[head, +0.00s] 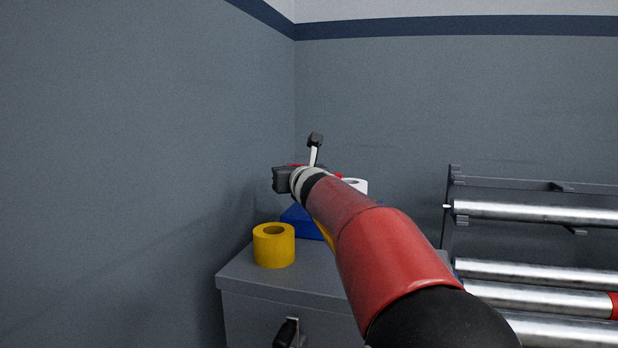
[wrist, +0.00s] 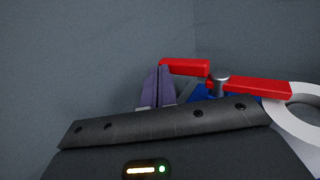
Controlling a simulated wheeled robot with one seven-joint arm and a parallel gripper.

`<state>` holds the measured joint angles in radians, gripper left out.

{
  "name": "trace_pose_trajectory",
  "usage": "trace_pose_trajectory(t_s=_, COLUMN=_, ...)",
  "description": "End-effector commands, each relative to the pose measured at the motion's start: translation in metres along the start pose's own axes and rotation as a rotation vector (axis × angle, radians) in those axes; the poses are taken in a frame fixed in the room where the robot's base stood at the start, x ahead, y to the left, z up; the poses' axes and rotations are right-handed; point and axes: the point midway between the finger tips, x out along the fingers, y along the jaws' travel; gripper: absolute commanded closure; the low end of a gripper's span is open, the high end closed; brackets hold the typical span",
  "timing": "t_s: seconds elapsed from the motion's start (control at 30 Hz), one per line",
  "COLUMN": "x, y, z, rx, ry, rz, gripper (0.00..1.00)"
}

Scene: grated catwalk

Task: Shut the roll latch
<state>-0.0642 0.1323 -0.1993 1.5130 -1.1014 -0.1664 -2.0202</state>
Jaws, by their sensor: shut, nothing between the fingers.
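A red bar shows in the wrist view in two lengths: a short left piece (wrist: 186,67) and a longer right piece (wrist: 262,88), with a round metal pin (wrist: 221,78) between them. I take this to be the roll latch, but cannot be sure; its mounting is hidden behind my gripper. In the head view only thin red bits of it show past my wrist. My gripper (wrist: 157,72) is shut and empty. Its fingertips appear beside the left end of the short red piece; I cannot tell whether they touch it.
A yellow roll (head: 273,246) stands on the grey cabinet (head: 250,283). A blue item (head: 300,219) and a white roll (head: 355,186) are partly behind my arm. A rack with metal rollers (head: 540,210) stands at right. Walls close the left and back.

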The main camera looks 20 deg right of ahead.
Motion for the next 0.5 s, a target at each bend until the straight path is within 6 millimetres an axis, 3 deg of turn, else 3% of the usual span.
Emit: trace_pose_trajectory(t_s=0.5, x=0.0067, y=0.0001, z=0.0002, rx=0.001, ry=0.0, rz=0.0, gripper=1.0)
